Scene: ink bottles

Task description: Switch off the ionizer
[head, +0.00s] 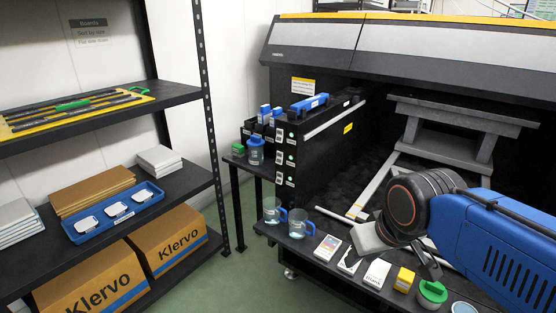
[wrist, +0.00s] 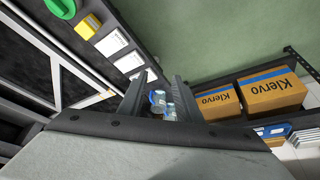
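No object in view is clearly marked as the ionizer, and I see no switch I can identify. A blue bar-shaped device with dark ends (head: 309,103) lies on top of the black cabinet (head: 318,150), left of the printer; I cannot tell if it is the ionizer. My gripper (wrist: 158,79) shows its two dark fingers apart, with nothing between them up close. In the head view my blue arm reaches in from the right, with the wrist above the front shelf. Two clear mugs with blue handles (wrist: 158,100) show between the fingers, farther off.
The large printer (head: 420,50) fills the back. Its front shelf carries mugs (head: 297,223), cards (head: 327,248), a yellow box (head: 404,280) and a green-lidded jar (head: 432,293). A rack at left holds a blue tray (head: 78,238) and Klervo boxes (head: 168,240). Green floor (head: 240,265) lies between.

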